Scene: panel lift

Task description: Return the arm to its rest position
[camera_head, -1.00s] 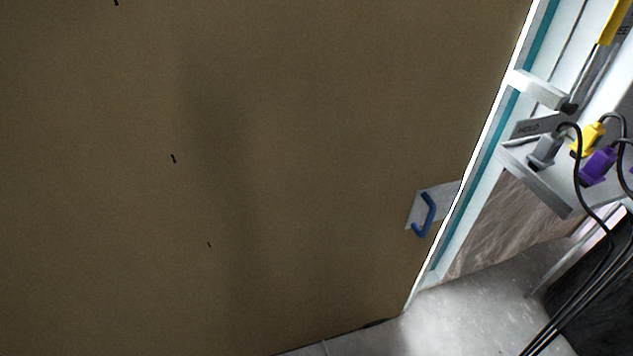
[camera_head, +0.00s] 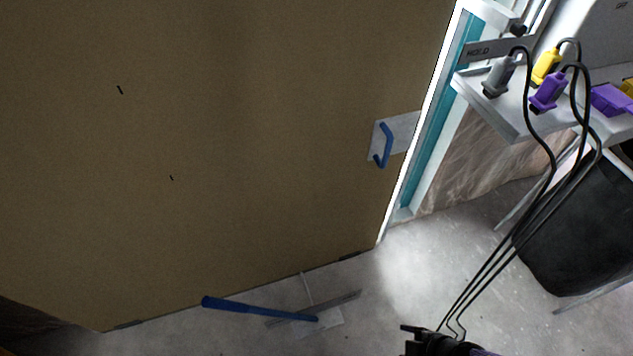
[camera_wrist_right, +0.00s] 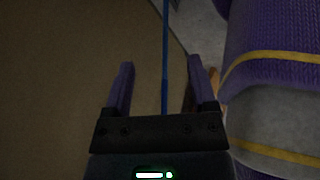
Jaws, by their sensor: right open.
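My right gripper (camera_wrist_right: 158,65) shows in the right wrist view with its two purple fingers apart. It is open. A thin blue bar (camera_wrist_right: 165,40) runs up the picture between the fingers; I cannot tell how far beyond them it lies. Purple padded surfaces with yellow bands (camera_wrist_right: 275,95) fill the right side of that view. In the head view, a black part (camera_head: 435,344) at the bottom edge looks like a piece of my right arm, mostly cut off. My left gripper is in neither view.
A large brown panel (camera_head: 230,130) with a blue handle (camera_head: 386,146) fills the left. A blue-handled tool (camera_head: 255,307) lies by its foot. Grey, yellow and purple plugs (camera_head: 548,92) sit on a white shelf, their cables hanging. A black bin (camera_head: 580,225) stands right.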

